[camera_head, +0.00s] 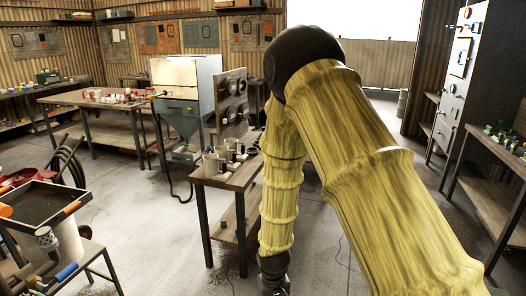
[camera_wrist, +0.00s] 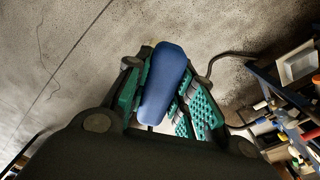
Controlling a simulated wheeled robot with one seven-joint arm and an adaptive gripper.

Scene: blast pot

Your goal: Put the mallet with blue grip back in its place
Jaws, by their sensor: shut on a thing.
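In the wrist view the mallet's blue grip (camera_wrist: 166,70) lies between the green-padded fingers of my gripper (camera_wrist: 160,98). My gripper is shut on this grip. The mallet's head cannot be made out; my gripper's dark body covers the lower part of the view. In the head view my arm bends down in front of the middle of the room, and its end near the bottom edge does not show the fingers or the mallet clearly.
In the wrist view a cluttered bench edge (camera_wrist: 262,80) with coloured tools is at the right; bare floor (camera_wrist: 60,60) is at the left. In the head view a small wooden table (camera_head: 228,180) with cups stands beside my arm. A stand with a dark tray (camera_head: 40,204) is at left.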

